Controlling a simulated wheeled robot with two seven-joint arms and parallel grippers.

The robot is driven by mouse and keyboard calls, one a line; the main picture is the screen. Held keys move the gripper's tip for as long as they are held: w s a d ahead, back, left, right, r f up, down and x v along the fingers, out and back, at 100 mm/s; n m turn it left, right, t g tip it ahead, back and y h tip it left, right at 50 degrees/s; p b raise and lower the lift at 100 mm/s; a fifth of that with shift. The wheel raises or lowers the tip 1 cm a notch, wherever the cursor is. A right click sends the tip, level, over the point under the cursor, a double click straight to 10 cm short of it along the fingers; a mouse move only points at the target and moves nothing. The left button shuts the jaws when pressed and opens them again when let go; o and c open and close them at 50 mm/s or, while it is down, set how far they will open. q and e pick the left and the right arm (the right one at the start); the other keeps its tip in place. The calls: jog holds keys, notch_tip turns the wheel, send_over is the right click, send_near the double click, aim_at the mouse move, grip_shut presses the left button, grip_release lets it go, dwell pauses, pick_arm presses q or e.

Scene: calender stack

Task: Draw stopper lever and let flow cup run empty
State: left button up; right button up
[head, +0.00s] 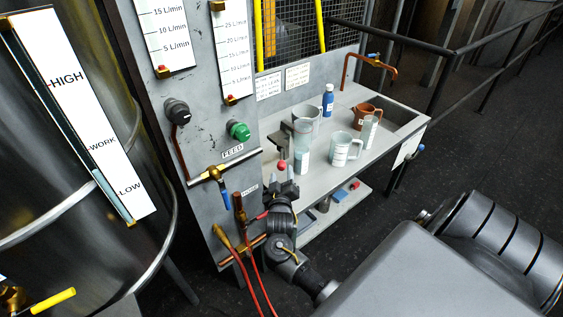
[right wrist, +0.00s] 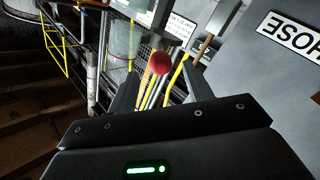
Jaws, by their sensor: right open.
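The stopper lever's red ball knob (head: 282,166) stands just beyond my right gripper (head: 281,184) at the near left end of the bench. In the right wrist view the red knob (right wrist: 161,64) appears between the two fingers of my right gripper (right wrist: 160,82), which is open. I cannot tell whether a finger touches it. A grey cup-like vessel (head: 302,131), perhaps the flow cup, is by a dark stand behind the knob. A clear cylinder (head: 305,161) with a white label stands below it. The liquid level inside the cup is hidden. My left gripper is not in view.
The bench (head: 350,110) holds a blue bottle (head: 328,101), a copper-brown jug (head: 361,117), a clear labelled jug (head: 341,151) and a tall glass (head: 369,133). The feed panel (head: 215,100) with pipes and red hoses (head: 257,270) closes off the left.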

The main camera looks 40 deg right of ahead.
aim_at(282, 160)
jog(key=x, duration=0.7)
jog(key=shift+w+d+p, duration=0.1)
jog(key=shift+p, duration=0.2)
jog(key=shift+c, duration=0.4)
jog(key=shift+f, duration=0.1)
grip_shut()
